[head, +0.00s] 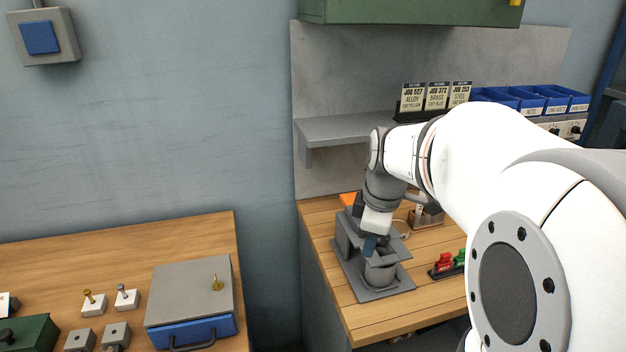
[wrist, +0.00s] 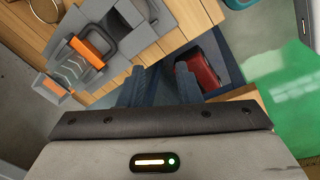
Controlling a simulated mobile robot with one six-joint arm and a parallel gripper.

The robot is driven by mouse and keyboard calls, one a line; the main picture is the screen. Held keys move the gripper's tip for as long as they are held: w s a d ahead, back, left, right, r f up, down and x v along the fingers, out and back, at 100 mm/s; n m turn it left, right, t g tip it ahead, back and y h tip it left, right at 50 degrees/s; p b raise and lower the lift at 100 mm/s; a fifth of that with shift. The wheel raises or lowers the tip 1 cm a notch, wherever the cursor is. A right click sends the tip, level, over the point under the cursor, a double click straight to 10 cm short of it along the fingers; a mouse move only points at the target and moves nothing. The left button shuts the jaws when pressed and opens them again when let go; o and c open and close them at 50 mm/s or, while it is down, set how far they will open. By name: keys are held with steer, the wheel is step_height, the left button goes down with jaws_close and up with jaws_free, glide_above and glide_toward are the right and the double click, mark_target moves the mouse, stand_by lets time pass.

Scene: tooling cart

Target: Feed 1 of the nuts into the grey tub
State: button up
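The grey tub (head: 380,272) is a small round cup on a grey plate on the right-hand bench. My gripper (head: 371,246) points down just above the tub in the head view, its fingertips close to the rim. In the wrist view the two dark blue fingers (wrist: 160,82) stand apart with a narrow gap. I see no nut between them, though the tips are hard to make out. A blue bin labelled for nuts (head: 528,104) stands at the back right; its contents are not visible. The inside of the tub is hidden.
A grey fixture with an orange part (wrist: 88,50) lies near my gripper. Red and green blocks (head: 445,262) sit in a dark holder to its right. A grey shelf (head: 345,128) is behind. The left bench (head: 180,240) holds a grey-lidded blue box and small blocks.

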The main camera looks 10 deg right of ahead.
steer(key=w+d+r+n+p, duration=0.1)
steer(key=w+d+r+n, duration=0.1)
steer(key=w+d+n, duration=0.35)
steer(key=shift+n, duration=0.35)
steer(key=f, duration=0.5)
steer(key=w+f, duration=0.1)
steer(key=f, duration=0.2)
steer(key=shift+w+d+p, duration=0.1)
steer(key=shift+d+p, duration=0.25)
steer(key=shift+p, duration=0.05)
steer(key=shift+r, duration=0.1)
jaws_close()
